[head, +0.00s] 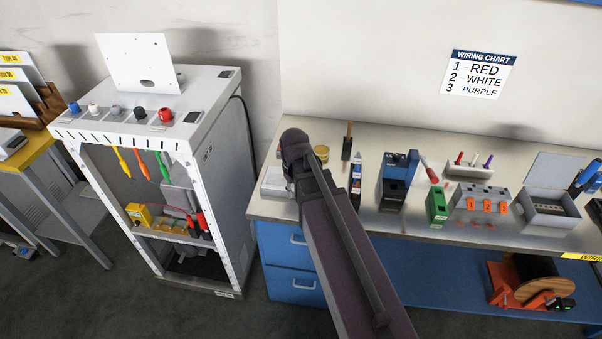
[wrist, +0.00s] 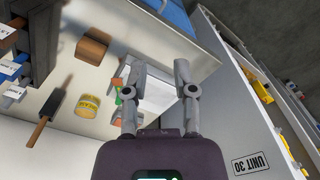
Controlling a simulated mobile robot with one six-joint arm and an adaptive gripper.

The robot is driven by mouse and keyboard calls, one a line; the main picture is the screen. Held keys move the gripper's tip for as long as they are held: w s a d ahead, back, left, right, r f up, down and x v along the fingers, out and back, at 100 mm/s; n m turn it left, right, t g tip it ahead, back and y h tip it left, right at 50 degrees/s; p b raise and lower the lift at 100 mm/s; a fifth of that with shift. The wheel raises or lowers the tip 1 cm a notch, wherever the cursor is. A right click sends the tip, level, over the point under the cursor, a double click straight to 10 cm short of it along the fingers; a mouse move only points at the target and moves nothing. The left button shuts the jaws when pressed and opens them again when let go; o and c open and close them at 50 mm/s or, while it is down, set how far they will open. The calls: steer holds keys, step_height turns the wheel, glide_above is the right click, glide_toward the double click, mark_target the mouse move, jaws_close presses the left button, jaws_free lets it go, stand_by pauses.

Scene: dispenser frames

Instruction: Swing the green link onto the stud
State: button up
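My gripper (wrist: 157,68) is open and empty in the wrist view, with its two fingers spread apart above the bench. A white box (wrist: 160,92) lies below and between the fingers. A small green piece (wrist: 119,97), possibly the green link, shows at the box's left edge, partly hidden by the left finger. I cannot make out the stud. In the head view the white box (head: 277,182) sits at the bench's left end, partly hidden by my arm. My fingers cannot be made out there.
A yellow roll (wrist: 88,105), a brush-like tool (wrist: 51,108) and a brown block (wrist: 92,46) are near the box. A grey cabinet (head: 226,185) with hanging coloured leads stands left of the bench. A green block (head: 437,206) and other fixtures occupy the bench's right side.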

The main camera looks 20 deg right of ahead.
steer(key=w+d+r+n+p, duration=0.1)
steer(key=w+d, duration=0.3)
steer(key=w, duration=0.5)
steer(key=w+d+r+n+p, duration=0.1)
steer(key=w+d+r+n, duration=0.1)
steer(key=w, duration=0.7)
steer(key=shift+d+n+p, duration=0.35)
steer(key=shift+d+n, duration=0.45)
steer(key=shift+d, duration=0.1)
step_height(320, 180, down, 14)
steer(key=b, duration=1.3)
steer(key=shift+r+b, duration=0.2)
steer(key=shift+b, duration=0.2)
jaws_close()
